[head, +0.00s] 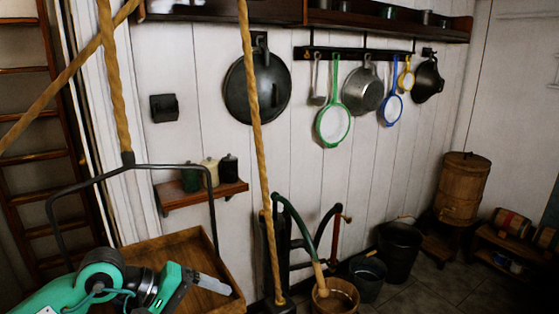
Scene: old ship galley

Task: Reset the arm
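My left arm comes in from the lower left, teal and black. My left gripper (203,281) reaches to the right over a wooden tray (178,243), with a pale grey, finger-like part at its end. From this side I cannot tell whether its fingers are open or shut, and I see nothing held in it. My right arm and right gripper are not in view.
The tray hangs by a dark metal frame (170,166) from a thick rope (116,85). Another rope (256,130) hangs in the middle. Buckets (398,250) and a wooden tub (336,297) stand on the floor. Pans and strainers hang on the wall behind.

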